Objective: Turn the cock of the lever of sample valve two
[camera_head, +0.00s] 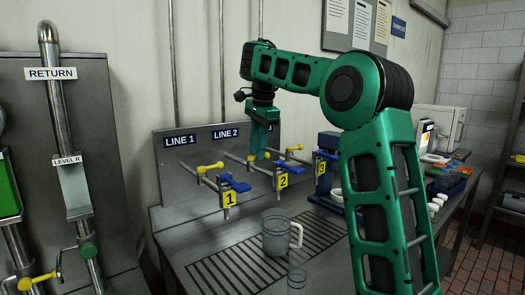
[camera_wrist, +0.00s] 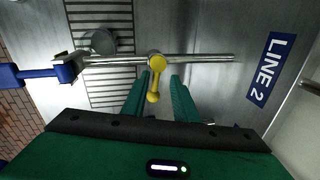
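The yellow lever (camera_wrist: 154,80) of the second sample valve sits on a thin metal pipe, beside the LINE 2 label (camera_wrist: 270,70). In the wrist view its arm points toward my gripper (camera_wrist: 160,86), between the fingers and nearer the left one. The fingers are open, with a gap around the lever; contact cannot be told. In the head view my gripper (camera_head: 259,154) points down at the line 2 pipe and partly hides the yellow lever (camera_head: 251,159). The blue handle of this pipe shows at its outer end in the wrist view (camera_wrist: 38,73), beside tag 2 (camera_head: 283,181).
Valve one's yellow lever (camera_head: 210,167) and blue handle (camera_head: 235,183) are to the left. Valve three's yellow lever (camera_head: 294,148) is close on the right. A clear jug (camera_head: 276,238) stands on the grated bench below. The steel back panel (camera_head: 190,160) is close behind.

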